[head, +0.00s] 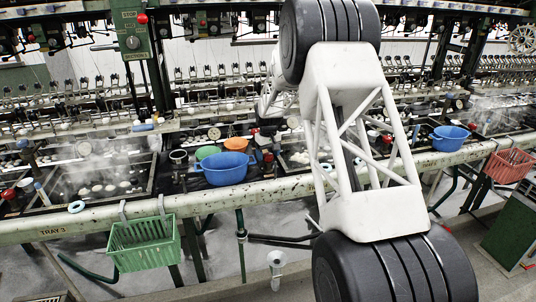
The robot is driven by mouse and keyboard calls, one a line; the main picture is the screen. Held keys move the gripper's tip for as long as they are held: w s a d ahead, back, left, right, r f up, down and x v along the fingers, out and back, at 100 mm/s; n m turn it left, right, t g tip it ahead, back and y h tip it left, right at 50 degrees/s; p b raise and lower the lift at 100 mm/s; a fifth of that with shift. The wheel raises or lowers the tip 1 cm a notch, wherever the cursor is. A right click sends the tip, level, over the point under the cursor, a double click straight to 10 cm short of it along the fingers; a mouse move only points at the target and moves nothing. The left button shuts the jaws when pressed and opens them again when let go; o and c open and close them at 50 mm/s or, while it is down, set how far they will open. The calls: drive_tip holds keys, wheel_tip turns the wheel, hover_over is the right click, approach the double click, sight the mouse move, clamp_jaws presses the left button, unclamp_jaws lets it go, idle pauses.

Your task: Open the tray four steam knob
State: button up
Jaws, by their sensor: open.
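A label reading TRAY 3 (52,231) is on the bench's front edge at the lower left. I see no readable tray four label. The middle basin (291,160), right of the one above that label, is partly hidden behind my arm. A small red knob (268,157) is at its left side, among small dark fittings. I cannot tell how far it is turned or whether it is the steam knob. My arm rises from the lower right and bends toward the machine.
Another blue bowl (450,138) is at right. A green basket (146,243) and a red basket (510,165) hang in front. Steam rises over the left basin (151,172).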

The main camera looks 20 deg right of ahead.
sight(268, 154)
drive_tip(key=shift+r, duration=3.9)
